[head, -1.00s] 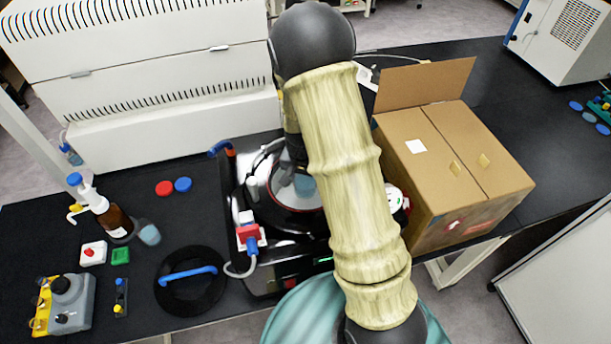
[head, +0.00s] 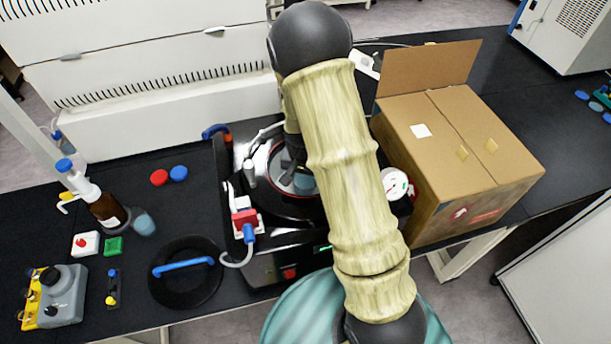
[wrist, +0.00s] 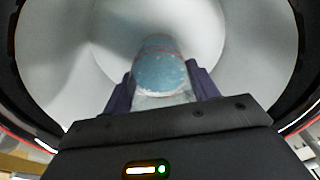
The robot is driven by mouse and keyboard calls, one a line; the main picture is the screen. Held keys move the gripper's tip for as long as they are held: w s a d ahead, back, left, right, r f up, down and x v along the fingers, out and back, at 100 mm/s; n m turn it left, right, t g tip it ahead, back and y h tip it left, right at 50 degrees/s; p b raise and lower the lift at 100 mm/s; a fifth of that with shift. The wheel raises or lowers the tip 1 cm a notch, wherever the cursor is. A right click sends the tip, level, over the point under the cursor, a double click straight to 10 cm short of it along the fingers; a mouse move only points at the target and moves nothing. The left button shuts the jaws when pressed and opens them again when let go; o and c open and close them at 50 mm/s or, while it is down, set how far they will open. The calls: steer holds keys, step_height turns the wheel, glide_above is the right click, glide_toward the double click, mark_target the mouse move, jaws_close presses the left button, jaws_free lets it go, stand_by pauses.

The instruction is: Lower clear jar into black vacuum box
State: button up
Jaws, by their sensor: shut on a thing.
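The black vacuum box (head: 262,270) stands on the bench with its round top opening uncovered, partly hidden by my arm. My gripper (wrist: 160,88) is shut on the clear jar (wrist: 160,72), with one dark finger on each side of it. The jar looks bluish, with frosty specks. In the wrist view the pale round chamber wall (wrist: 65,50) surrounds the jar. In the head view the jar (head: 304,184) shows within the opening beside my arm. I cannot tell whether it touches the chamber floor.
A black lid (head: 185,285) with a blue handle lies left of the box. A cardboard carton (head: 455,150) with a raised flap stands close on the right, by a round gauge (head: 394,183). A brown bottle (head: 105,210) stands at left. A large white machine (head: 160,110) is behind.

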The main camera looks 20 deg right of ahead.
steer(key=shift+s, duration=0.15)
steer(key=shift+f, duration=0.2)
stand_by(0.6)
steer(key=o, duration=1.6)
steer(key=shift+c, duration=0.2)
step_height(320, 180, up, 16)
steer(key=p, duration=1.2)
